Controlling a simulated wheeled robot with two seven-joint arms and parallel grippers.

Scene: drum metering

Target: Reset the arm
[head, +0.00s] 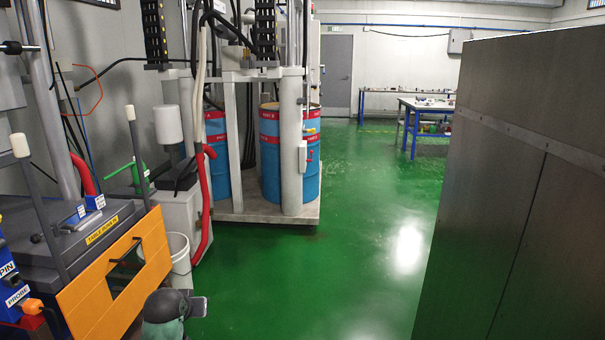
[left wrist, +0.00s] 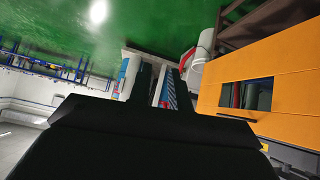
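My left gripper (left wrist: 160,88) shows in the left wrist view as two dark fingers with a narrow gap between them. Nothing is held in the gap; the distant drums and frame show through it. The wrist view is tilted far over. In the head view, a dark rounded part of my own arm shows at the bottom edge, beside the orange-fronted machine, but no fingertips can be made out there. My right arm and gripper are not in view.
The orange panel (head: 92,292) of a machine stands close at left, with a white bucket (head: 180,262) beside it. Blue drums (head: 270,165) stand on a pallet frame behind. A tall grey cabinet (head: 500,110) fills the right. Green floor (head: 350,255) between is clear.

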